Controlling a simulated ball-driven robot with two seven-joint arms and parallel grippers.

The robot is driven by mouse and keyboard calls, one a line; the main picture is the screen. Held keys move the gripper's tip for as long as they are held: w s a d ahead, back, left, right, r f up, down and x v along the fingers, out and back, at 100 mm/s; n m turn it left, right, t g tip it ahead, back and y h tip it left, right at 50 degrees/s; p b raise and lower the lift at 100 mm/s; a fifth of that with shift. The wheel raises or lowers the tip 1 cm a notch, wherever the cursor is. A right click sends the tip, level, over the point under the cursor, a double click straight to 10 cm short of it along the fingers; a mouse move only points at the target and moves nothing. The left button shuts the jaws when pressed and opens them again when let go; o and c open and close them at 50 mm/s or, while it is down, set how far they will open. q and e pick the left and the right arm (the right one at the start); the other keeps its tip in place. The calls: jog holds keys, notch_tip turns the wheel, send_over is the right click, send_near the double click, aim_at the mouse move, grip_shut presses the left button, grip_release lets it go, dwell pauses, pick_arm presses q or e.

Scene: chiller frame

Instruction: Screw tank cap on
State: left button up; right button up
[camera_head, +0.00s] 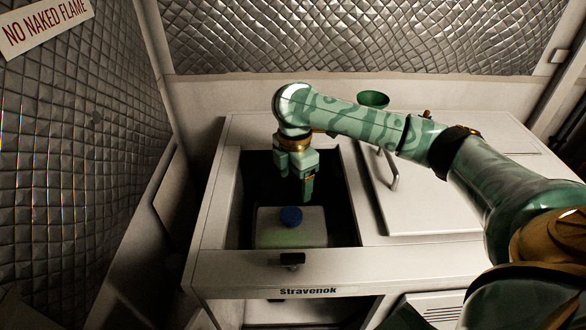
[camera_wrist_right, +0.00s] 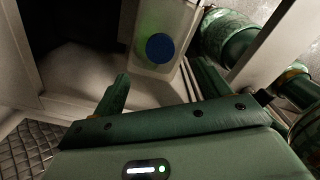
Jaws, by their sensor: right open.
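A white tank (camera_head: 272,232) with a greenish tint sits inside the dark open bay of the white cabinet. In the right wrist view the blue cap (camera_wrist_right: 160,47) shows on the pale tank (camera_wrist_right: 158,15), beyond the fingers. My right gripper (camera_head: 301,192) hangs over the bay, just above and behind the cap, apart from it. In the right wrist view its fingers (camera_wrist_right: 160,85) are spread with nothing between them. My left gripper is not in view.
The white cabinet (camera_head: 240,262) has a front rail with a black latch (camera_head: 292,259). A closed white lid with a handle (camera_head: 425,205) lies right of the bay. A green cup-like funnel (camera_head: 373,99) stands at the back. Quilted walls bound the left and rear.

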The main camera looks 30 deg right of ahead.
aim_at(294, 212)
notch_tip(294, 212, down, 11)
jog(key=b, duration=0.3)
jog(key=shift+w+f+b, duration=0.1)
jog(key=shift+f+b, duration=0.05)
jog(key=shift+b, duration=0.15)
jog(key=c, duration=1)
jog(key=o, duration=0.9)
jog(key=shift+c, duration=0.2)
